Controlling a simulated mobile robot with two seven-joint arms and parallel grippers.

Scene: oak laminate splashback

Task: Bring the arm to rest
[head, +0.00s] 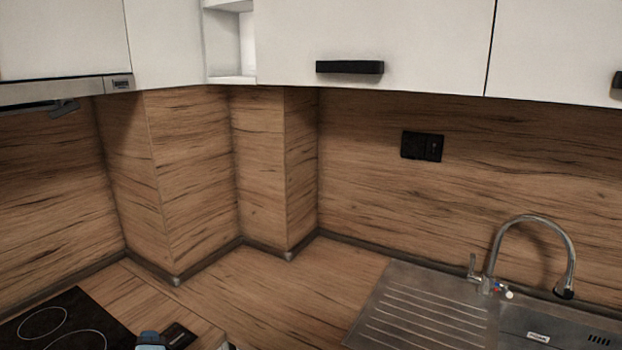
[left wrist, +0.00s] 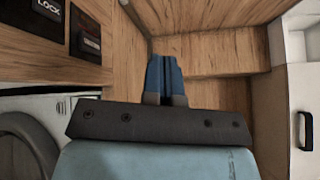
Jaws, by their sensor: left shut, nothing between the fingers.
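My left gripper (left wrist: 164,78) shows in the left wrist view with its two blue fingers together and nothing between them. Below them are its dark bracket and pale blue body. In the head view only a small blue and dark part of my left arm or gripper (head: 150,340) shows at the bottom edge, near the hob; the fingers cannot be made out there. My right gripper is in neither view.
A wooden counter (head: 290,285) holds a black hob (head: 75,320), a small dark panel (head: 178,335) and a steel sink (head: 430,305) with a curved tap (head: 540,222). White cupboards (head: 420,40) hang above. The left wrist view shows a round appliance door (left wrist: 28,145) at left.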

